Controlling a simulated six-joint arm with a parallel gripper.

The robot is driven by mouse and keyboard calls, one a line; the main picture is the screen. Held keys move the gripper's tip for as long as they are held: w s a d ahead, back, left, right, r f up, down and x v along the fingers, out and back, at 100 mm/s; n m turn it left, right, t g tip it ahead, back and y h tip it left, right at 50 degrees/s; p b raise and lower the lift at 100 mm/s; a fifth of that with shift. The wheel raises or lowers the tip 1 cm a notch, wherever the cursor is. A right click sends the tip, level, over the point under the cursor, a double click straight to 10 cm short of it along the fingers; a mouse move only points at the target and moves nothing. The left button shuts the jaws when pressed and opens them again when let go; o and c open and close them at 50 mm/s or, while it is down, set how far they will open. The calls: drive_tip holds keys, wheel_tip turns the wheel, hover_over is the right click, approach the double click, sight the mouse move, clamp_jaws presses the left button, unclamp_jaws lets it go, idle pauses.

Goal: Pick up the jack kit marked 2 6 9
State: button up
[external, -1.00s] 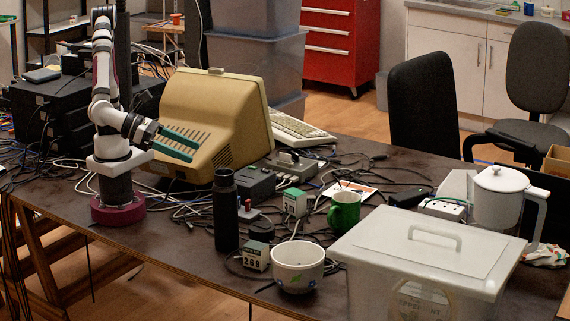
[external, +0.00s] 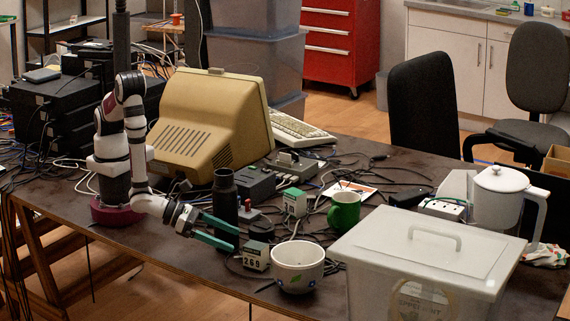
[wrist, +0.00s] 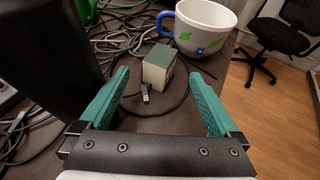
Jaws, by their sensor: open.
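The jack kit marked 269 (external: 256,256) is a small cream box with a grey-green top, standing on the dark table just left of the white bowl-like mug. In the wrist view the jack kit (wrist: 158,68) stands ahead, roughly between my fingertips but beyond them. My gripper (external: 237,240) has green fingers, spread open and empty, just left of the kit in the external view. My gripper also shows in the wrist view (wrist: 160,80). The fingers do not touch the kit.
The white mug (external: 297,268) stands close to the kit's right. A dark bottle (external: 225,212) stands close beside my fingers. A second small green-and-white box (external: 294,203) and a green mug (external: 344,211) are behind. Loose cables and a large lidded bin (external: 425,255) are nearby.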

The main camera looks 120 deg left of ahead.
sight(247, 244)
drive_tip(key=x, duration=0.6)
drive_tip(key=shift+d+f, duration=0.1)
drive_tip(key=shift+s, duration=0.1)
clamp_jaws()
